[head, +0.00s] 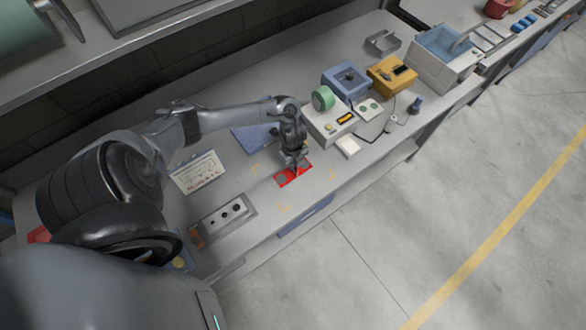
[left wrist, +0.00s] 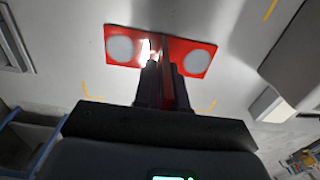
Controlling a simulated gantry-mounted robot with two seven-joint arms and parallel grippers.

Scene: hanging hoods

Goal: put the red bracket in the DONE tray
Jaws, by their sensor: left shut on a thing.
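The red bracket (head: 283,179) is at the middle of the grey workbench in the head view, under my left gripper (head: 294,166). In the left wrist view the bracket (left wrist: 197,58) is a flat red plate with a pale round spot at each end and an upright red flange in the middle. My left gripper (left wrist: 162,72) is shut on that flange. Whether the plate touches the bench I cannot tell. No DONE label is readable, so I cannot tell which container is that tray. My right gripper is out of view.
A grey block with round holes (head: 229,214) lies left of the bracket. A white device with a green roll (head: 323,98), a blue box (head: 346,80) and a yellow box (head: 391,74) stand to the right. Orange corner marks surround the bracket.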

